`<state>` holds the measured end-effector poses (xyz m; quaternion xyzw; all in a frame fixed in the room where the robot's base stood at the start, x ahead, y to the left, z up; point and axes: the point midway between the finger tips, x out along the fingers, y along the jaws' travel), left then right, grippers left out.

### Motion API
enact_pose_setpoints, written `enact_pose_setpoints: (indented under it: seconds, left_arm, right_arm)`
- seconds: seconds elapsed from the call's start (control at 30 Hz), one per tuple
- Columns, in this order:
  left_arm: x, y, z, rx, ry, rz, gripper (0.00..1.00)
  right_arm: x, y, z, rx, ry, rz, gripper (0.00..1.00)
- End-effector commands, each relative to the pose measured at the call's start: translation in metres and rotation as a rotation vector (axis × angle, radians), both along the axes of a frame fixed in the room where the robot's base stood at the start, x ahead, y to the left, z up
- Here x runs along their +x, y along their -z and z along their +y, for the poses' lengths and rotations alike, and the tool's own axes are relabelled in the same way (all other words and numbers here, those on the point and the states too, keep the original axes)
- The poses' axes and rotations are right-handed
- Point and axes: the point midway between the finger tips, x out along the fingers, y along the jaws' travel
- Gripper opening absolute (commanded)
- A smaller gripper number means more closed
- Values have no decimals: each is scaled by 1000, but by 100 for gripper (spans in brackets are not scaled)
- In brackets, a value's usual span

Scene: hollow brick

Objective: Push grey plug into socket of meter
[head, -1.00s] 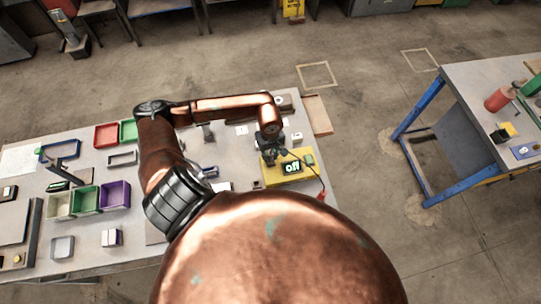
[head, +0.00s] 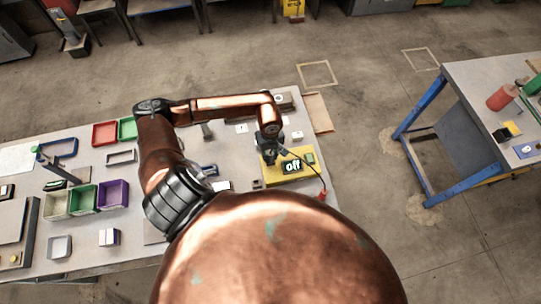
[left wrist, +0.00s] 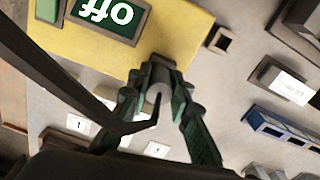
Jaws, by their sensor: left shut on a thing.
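The yellow meter (head: 283,178) lies on the workbench, and its screen (head: 293,167) reads "off". In the left wrist view the meter (left wrist: 185,25) fills the top, with the screen (left wrist: 108,15) upside down. My left gripper (head: 268,155) is at the meter's far left part. In the left wrist view its fingers (left wrist: 157,98) are shut on the grey plug (left wrist: 159,80), at the meter's edge. The socket is hidden or cannot be made out, so I cannot tell whether the plug touches it. My right gripper is not in view.
A dark cable (head: 311,165) arcs beside the meter to a red end (head: 322,194). A small square block with a dark hole (left wrist: 223,41) sits at the meter's corner. Coloured bins, such as the purple one (head: 113,195), stand on the left. A second table (head: 470,90) stands right.

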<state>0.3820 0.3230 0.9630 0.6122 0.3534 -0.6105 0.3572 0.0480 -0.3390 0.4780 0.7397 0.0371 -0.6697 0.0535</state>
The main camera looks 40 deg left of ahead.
Motion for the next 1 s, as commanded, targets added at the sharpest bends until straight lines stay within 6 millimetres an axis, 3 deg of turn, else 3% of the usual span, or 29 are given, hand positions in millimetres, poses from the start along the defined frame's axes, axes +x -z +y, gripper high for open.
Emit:
enact_pose_setpoints:
  seconds: [0.5,0.53,0.8,1.0]
  left_arm:
    - [0,8,0,0,0,0,0]
    - [0,8,0,0,0,0,19]
    - [0,7,0,0,0,0,38]
    - [0,7,0,0,0,0,39]
  right_arm:
    - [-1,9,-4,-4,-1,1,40]
    - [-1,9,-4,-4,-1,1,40]
    - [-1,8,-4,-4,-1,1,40]
    - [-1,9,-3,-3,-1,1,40]
